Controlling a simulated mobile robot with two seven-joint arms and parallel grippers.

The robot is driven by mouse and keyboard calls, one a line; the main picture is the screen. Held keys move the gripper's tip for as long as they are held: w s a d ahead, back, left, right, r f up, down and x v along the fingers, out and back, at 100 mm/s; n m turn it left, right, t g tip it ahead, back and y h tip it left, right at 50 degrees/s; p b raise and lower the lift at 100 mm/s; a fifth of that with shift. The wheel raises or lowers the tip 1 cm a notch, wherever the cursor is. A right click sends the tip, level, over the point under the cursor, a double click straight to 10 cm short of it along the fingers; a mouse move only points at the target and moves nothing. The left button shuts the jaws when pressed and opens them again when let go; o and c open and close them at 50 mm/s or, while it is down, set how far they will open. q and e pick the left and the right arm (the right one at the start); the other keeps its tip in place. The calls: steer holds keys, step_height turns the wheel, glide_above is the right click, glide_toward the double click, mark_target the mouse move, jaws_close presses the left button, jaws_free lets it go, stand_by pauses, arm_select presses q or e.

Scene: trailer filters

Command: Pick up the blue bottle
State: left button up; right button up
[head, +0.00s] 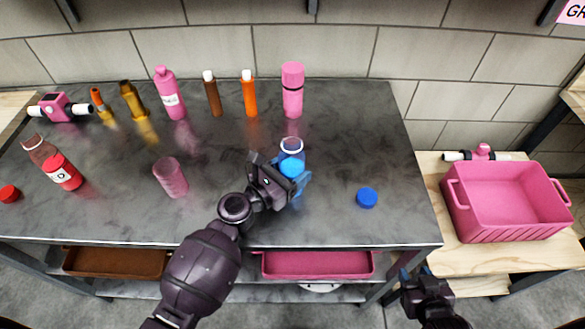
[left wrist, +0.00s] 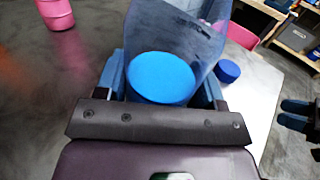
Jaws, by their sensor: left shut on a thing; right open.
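The blue bottle (head: 291,151) is clear blue with a pale rim at its open top and bright blue inside. It stands upright on the dark grey table in the head view. My left gripper (head: 293,181) is shut on it, with fingers on both sides. In the left wrist view the bottle (left wrist: 168,75) is between the blue fingers. A blue cap (head: 367,197) lies on the table to its right, and it also shows in the left wrist view (left wrist: 228,71). My right gripper (head: 412,280) is open and empty, off the table's front right corner.
A pink cup (head: 170,178) stands left of the bottle. Several bottles and tubes line the back, including a pink cylinder (head: 292,90). A red-labelled bottle (head: 62,172) is at the left. A pink bin (head: 508,200) sits on a wooden bench at the right. The table's right part is mostly clear.

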mark_target(293, 137)
arm_select(q)
steer(key=shift+r, duration=0.45)
step_height(293, 137, up, 2)
steer(key=shift+p, duration=0.75)
step_height(293, 137, up, 13)
steer(key=p, duration=0.6)
steer(key=shift+f+p, duration=0.2)
steer(key=shift+p, duration=0.15)
steer(key=shift+r+p, duration=0.5)
steer(key=shift+r, duration=0.75)
steer(key=shift+r+p, duration=0.3)
steer(key=shift+r, duration=0.55)
